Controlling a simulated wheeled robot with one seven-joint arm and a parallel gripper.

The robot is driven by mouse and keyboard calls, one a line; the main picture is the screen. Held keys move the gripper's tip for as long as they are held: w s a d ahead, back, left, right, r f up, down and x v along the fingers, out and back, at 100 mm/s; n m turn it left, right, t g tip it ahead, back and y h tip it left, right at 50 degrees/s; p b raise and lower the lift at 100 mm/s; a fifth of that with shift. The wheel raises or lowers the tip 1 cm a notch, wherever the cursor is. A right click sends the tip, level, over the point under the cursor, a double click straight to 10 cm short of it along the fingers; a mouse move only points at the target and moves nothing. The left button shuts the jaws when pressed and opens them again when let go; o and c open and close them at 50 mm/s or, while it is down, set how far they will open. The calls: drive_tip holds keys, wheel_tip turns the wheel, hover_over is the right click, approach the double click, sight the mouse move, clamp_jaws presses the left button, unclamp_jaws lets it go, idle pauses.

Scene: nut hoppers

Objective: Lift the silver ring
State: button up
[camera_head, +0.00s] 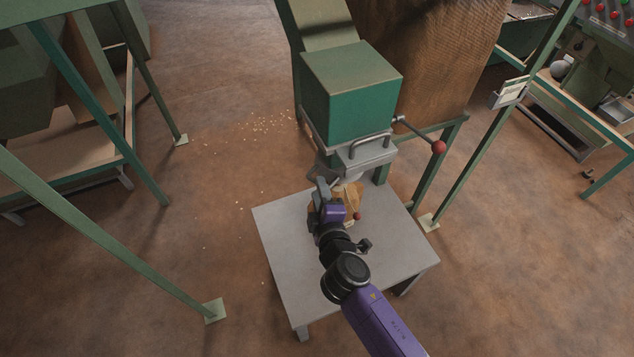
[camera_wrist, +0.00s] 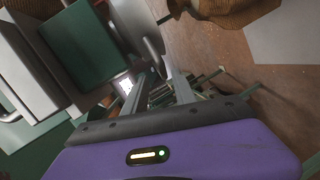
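I cannot make out a silver ring in either view. My gripper (camera_head: 325,190) is over the grey table, close below the green hopper's metal outlet (camera_head: 362,155). In the wrist view its two fingers (camera_wrist: 158,85) stand apart with a gap between them, and I see nothing held there. A tan object (camera_head: 347,195) is right beside my gripper on the table, partly hidden by it. In the wrist view, tan woven-looking shapes (camera_wrist: 235,10) show at the top edge, away from the fingers.
The grey table (camera_head: 290,265) is mostly bare at its front and left. The green hopper (camera_head: 350,95) stands behind it, with a red-knobbed lever (camera_head: 438,147) at right. Green frame legs (camera_head: 480,160) stand to the right. Small pale bits (camera_head: 270,124) lie on the floor.

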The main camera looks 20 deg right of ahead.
drive_tip(key=v, duration=0.3)
drive_tip(key=shift+s+r, duration=0.15)
drive_tip(key=shift+s, duration=0.05)
drive_tip(key=shift+a, duration=0.15)
drive_tip(key=s+a+r+m+t+y, duration=0.2)
drive_tip(key=s+a+r+m+y, duration=0.2)
drive_tip(key=s+r, duration=0.15)
drive_tip(key=s+d+r+m, duration=0.2)
drive_tip(key=s+m, duration=0.1)
drive_tip(key=s, duration=0.7)
drive_tip(key=s+d+r+m+g, duration=0.1)
drive_tip(key=s+d+r+m, duration=0.1)
drive_tip(key=s, duration=0.8)
drive_tip(key=s+d+r+m+g, duration=0.1)
drive_tip(key=s+d+r+m, duration=0.1)
drive_tip(key=s, duration=0.8)
drive_tip(key=shift+s+r+m+h, duration=0.3)
drive_tip(key=shift+r+m+h, duration=0.1)
drive_tip(key=shift+r+m, duration=0.5)
